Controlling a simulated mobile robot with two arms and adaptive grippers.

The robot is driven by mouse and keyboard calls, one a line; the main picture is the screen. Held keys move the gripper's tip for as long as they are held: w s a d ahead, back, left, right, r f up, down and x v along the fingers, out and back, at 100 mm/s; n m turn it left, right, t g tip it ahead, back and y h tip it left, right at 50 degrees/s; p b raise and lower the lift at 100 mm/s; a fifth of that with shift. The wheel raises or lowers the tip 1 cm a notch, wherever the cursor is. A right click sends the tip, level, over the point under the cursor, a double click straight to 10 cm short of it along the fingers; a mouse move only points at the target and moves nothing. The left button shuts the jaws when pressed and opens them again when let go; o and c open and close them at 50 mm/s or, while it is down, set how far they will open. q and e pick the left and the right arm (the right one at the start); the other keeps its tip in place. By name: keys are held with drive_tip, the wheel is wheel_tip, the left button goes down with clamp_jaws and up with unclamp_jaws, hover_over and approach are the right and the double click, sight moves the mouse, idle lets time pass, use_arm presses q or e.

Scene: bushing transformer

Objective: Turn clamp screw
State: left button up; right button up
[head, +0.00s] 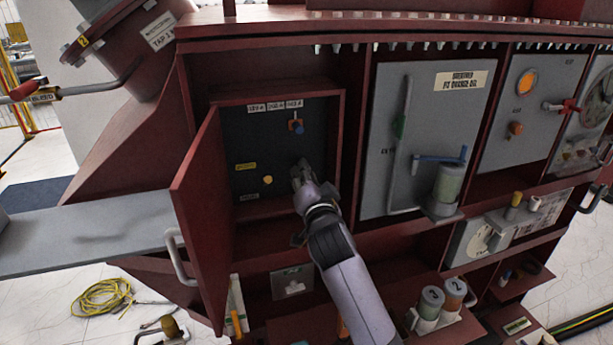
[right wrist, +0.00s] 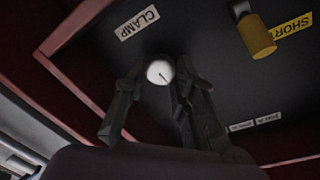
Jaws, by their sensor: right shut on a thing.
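The clamp screw (right wrist: 160,72) is a round white head with a thin dark line on it, beside the CLAMP label (right wrist: 137,25) in the right wrist view. My right gripper (right wrist: 156,80) has its fingers on both sides of the screw head and is shut on it. In the head view my right gripper (head: 300,170) reaches into the open cabinet compartment, against its dark back panel (head: 262,140). There the gripper hides the screw. My left gripper is not in view.
The red compartment door (head: 203,215) stands open left of my right arm. A yellow knob (head: 267,180), also in the right wrist view (right wrist: 257,38), sits near the SHORT label (right wrist: 292,27). A grey panel (head: 400,85) lies right.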

clamp_jaws()
